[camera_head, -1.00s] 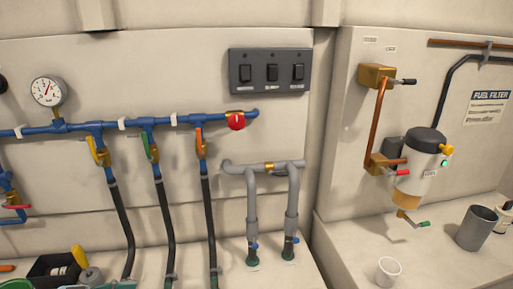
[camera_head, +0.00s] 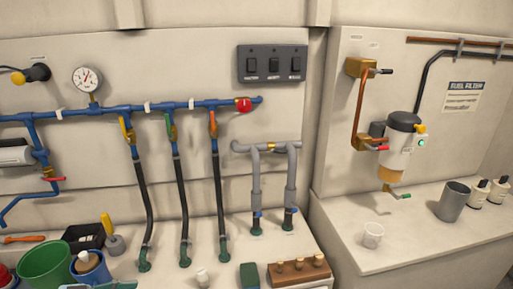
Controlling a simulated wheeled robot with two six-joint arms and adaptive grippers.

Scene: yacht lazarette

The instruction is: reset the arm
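The task names no object, and neither of my grippers shows in the head view. A blue pipe manifold (camera_head: 60,115) runs along the back wall with a pressure gauge (camera_head: 87,78) on top. Yellow (camera_head: 128,130), green (camera_head: 170,128) and orange (camera_head: 212,124) lever valves sit above three black hoses. A round red knob (camera_head: 243,105) is at the manifold's right end. At right, a fuel filter (camera_head: 399,150) with a yellow knob and a green light hangs on the wall. A black three-switch panel (camera_head: 272,63) is between them.
A green bucket (camera_head: 45,263), a blue container (camera_head: 91,268) and a black tray (camera_head: 84,236) crowd the left shelf. A brown block with pegs (camera_head: 298,271) lies at the front centre.

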